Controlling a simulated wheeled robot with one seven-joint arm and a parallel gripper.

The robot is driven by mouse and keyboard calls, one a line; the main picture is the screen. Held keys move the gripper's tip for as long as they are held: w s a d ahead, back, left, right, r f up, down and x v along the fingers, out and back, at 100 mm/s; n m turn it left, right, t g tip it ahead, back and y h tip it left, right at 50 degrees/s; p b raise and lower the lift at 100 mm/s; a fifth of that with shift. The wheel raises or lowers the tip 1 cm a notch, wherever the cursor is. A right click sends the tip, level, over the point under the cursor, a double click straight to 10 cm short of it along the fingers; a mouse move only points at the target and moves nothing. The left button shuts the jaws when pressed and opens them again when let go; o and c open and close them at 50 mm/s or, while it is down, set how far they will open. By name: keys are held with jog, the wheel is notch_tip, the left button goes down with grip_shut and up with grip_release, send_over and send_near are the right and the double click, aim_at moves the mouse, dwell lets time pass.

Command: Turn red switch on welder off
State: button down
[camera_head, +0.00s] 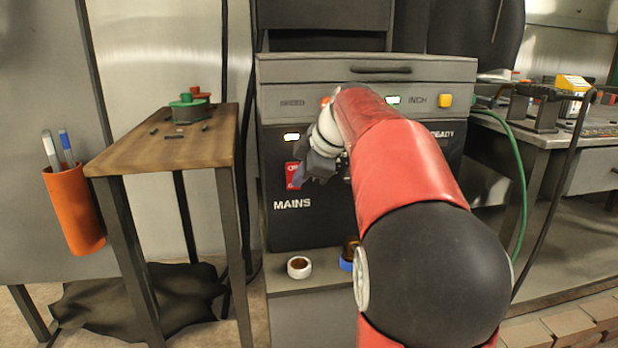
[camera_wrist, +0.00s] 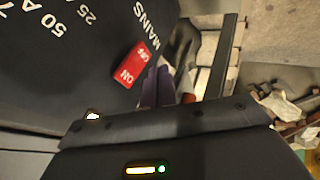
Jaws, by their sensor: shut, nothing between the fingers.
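The red switch (camera_head: 292,175) sits on the welder's black front panel (camera_head: 300,228), above the MAINS label. In the wrist view the red switch (camera_wrist: 127,68) shows white ON and OFF markings. I cannot tell which side is pressed in. A lamp (camera_head: 292,137) above the switch glows white. My gripper (camera_head: 303,180) is shut and empty, just right of the switch in the head view and partly covering its edge. In the wrist view its purple fingers (camera_wrist: 158,86) point beside the switch. I cannot tell whether they touch it.
A wooden-topped table (camera_head: 150,155) with a green object (camera_head: 187,108) stands left of the welder. An orange pen holder (camera_head: 73,208) hangs at the table's left. A white roll (camera_head: 299,267) lies on the ledge below the panel. A workbench (camera_head: 540,135) is on the right.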

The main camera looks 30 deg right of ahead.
jog(key=p+v, duration=0.1)
jog(key=v, duration=0.9)
jog(key=shift+r, duration=0.2)
jog(key=s+a+f+m+g+h, duration=0.1)
jog(key=s+a+f+m, duration=0.7)
jog(key=s+a+f, duration=0.3)
jog(key=s+a+f+m, duration=0.2)
jog(key=s+f+m, duration=0.1)
jog(key=s+f, duration=0.2)
jog(key=s+a+f+m+h, duration=0.1)
jog(key=s+a+f+m, duration=0.1)
jog(key=s+f, duration=0.4)
jog(key=shift+s+a+f+m+g, duration=0.35)
jog(key=shift+f+m, duration=0.15)
jog(key=shift+f, duration=0.2)
